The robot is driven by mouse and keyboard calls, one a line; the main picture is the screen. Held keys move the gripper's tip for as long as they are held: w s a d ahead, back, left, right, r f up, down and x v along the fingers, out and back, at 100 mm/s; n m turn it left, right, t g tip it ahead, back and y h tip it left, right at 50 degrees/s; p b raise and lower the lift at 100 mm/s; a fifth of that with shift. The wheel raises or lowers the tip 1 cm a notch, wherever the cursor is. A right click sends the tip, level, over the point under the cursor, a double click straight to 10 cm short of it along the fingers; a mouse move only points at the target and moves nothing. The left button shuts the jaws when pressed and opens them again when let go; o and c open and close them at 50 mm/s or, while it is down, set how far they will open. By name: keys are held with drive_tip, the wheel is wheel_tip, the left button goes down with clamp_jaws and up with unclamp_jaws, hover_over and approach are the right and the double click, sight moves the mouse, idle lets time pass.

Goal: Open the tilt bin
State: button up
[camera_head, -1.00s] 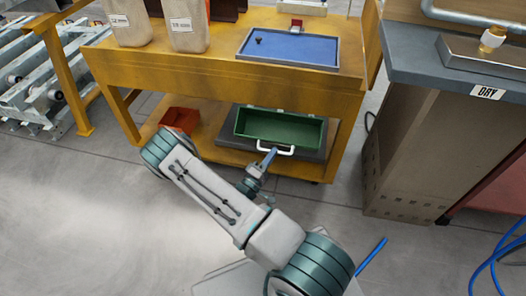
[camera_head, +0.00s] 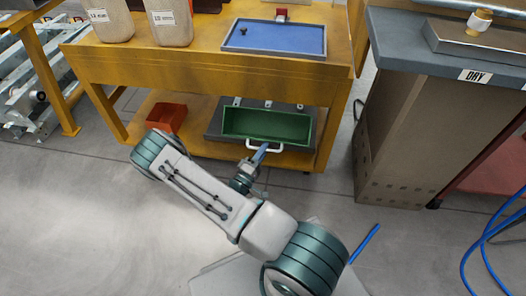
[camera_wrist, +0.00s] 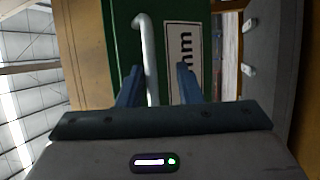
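The tilt bin is a green open-topped box (camera_head: 267,125) on a dark base on the cart's lower shelf. Its inside shows in the head view and looks empty; it leans forward. A white bar handle (camera_head: 265,148) is on its front. My gripper (camera_head: 261,152) is at this handle. In the wrist view the green bin front (camera_wrist: 122,50) carries a white label, and the handle (camera_wrist: 149,60) runs upright between the two blue fingers (camera_wrist: 158,80). The fingers stand apart, with a visible gap beside the handle, nearer the left finger.
The yellow cart (camera_head: 200,72) holds a blue tray (camera_head: 275,38) and two pale containers on top. A red bin (camera_head: 165,118) stands left on the lower shelf. A grey counter labelled DRY (camera_head: 405,45) is at the right. A blue hose lies right; the floor in front is open.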

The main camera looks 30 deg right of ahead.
drive_tip(key=shift+a, duration=0.3)
drive_tip(key=p+v, duration=0.3)
drive_tip(key=v, duration=1)
drive_tip(key=shift+s+a, duration=0.2)
drive_tip(key=shift+a, duration=0.05)
drive_tip(key=s+r+m+g+y+p, duration=0.1)
drive_tip(key=s+r+y+p, duration=0.3)
drive_tip(key=r+p, duration=0.7)
drive_tip(key=s+a+r+m+g+y+p, duration=0.1)
drive_tip(key=s+r+g+y+p, duration=0.3)
drive_tip(key=r, duration=3.1)
drive_tip(key=s+r+m+g+y+p, duration=0.2)
drive_tip(key=r+y+p, duration=0.8)
drive_tip(key=r+p, duration=0.7)
wheel_tip(320, 180, up, 7)
drive_tip(key=s+g, duration=0.1)
drive_tip(key=s, duration=0.1)
drive_tip(key=shift+s+m+y+p, duration=0.3)
drive_tip(key=shift+s+m+p, duration=0.05)
drive_tip(key=shift+s+m, duration=0.05)
